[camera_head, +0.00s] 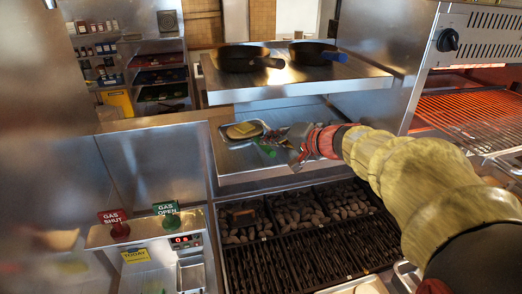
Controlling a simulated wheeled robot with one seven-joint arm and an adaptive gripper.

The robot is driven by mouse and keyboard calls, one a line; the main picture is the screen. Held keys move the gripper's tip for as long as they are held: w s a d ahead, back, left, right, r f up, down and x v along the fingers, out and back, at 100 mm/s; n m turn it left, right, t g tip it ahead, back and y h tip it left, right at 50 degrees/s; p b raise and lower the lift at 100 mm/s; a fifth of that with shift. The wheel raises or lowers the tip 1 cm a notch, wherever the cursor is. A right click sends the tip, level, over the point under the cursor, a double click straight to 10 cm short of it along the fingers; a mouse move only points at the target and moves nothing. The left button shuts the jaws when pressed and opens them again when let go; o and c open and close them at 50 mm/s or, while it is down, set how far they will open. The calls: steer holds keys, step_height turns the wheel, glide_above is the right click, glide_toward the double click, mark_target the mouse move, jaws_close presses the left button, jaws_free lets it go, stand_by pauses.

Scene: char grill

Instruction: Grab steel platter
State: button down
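A steel platter (225,135) lies on the lower steel shelf above the charcoal grill. A flat yellowish item (243,130) lies on it. My gripper (280,149) reaches in from the right and is just right of the platter, low over the shelf. Small green and dark items (266,149) show between the gripper and the platter, too small to make out. The view is too small to show whether the fingers are open, or whether they touch the platter's right edge.
Two dark pans (240,59) (311,53) stand on the upper shelf (295,84), above the platter. Charcoal and grill bars (300,235) lie below the lower shelf. A glowing grill (470,110) is at the right. Gas signs (115,217) stand at the lower left.

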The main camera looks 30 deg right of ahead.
steer(key=b+v, duration=0.2)
steer(key=v, duration=0.8)
steer(key=shift+d, duration=0.35)
steer(key=c, duration=2.4)
jaws_free()
steer(key=shift+r, duration=0.1)
steer(key=o, duration=1.9)
